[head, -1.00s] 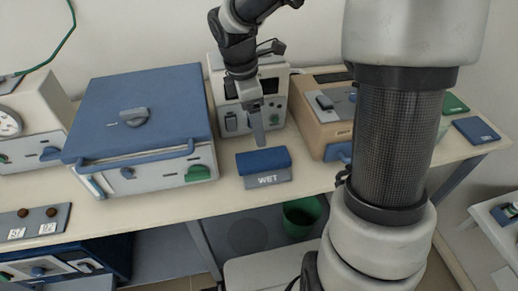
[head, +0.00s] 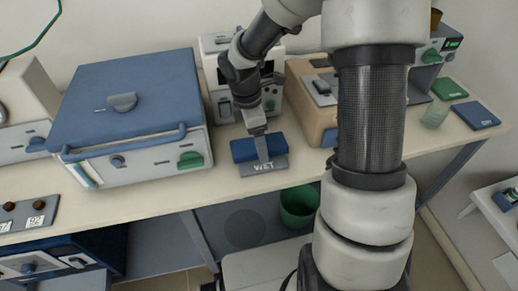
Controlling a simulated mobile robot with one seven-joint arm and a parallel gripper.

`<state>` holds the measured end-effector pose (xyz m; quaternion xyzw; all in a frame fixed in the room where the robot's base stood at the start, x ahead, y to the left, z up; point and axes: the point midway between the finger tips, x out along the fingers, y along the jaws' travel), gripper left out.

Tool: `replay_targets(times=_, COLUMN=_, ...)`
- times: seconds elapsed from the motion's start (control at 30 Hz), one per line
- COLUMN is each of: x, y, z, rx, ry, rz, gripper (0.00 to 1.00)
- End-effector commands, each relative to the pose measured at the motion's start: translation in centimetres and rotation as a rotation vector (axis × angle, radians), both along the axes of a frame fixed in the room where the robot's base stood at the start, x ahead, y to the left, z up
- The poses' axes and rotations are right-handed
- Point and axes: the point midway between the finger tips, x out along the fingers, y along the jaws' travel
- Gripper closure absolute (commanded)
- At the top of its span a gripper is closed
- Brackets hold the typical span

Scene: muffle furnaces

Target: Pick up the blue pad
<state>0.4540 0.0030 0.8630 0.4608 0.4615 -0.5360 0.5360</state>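A blue pad (head: 243,150), a thick block, sits on a grey holder marked WET (head: 250,170) at the front of the bench. My gripper (head: 263,152) points down at this block, with its fingers overlapping the block's right half in the picture. The fingers show as one narrow grey strip, so I cannot tell whether they are open or shut, or whether they touch the block. A flat blue mat (head: 475,115) lies at the bench's right end, beside a flat green mat (head: 449,89), away from my gripper.
A large blue-topped furnace (head: 125,110) stands left of the WET holder. A white instrument (head: 218,85) is behind it, and a tan box (head: 305,112) is to the right. A clear cup (head: 435,114) stands near the mats. A green bin (head: 299,207) is below the bench.

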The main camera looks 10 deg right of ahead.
Motion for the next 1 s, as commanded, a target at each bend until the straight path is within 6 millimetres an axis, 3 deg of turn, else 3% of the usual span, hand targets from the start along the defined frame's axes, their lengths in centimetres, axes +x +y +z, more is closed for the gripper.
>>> replay_targets(times=0.2, x=0.0, y=0.0, z=-0.1, rx=-0.001, ry=-0.001, rz=0.000, gripper=0.23)
replay_targets(times=0.47, x=0.0, y=0.0, z=-0.1, rx=0.000, ry=-0.001, rz=-0.001, gripper=0.67)
replay_targets(times=0.77, x=0.0, y=0.0, z=0.5, rx=0.000, ry=-0.002, rz=-0.001, gripper=0.67)
replay_targets(times=1.0, x=0.1, y=-0.1, z=4.9, rx=-0.001, ry=-0.006, rz=-0.003, gripper=0.67)
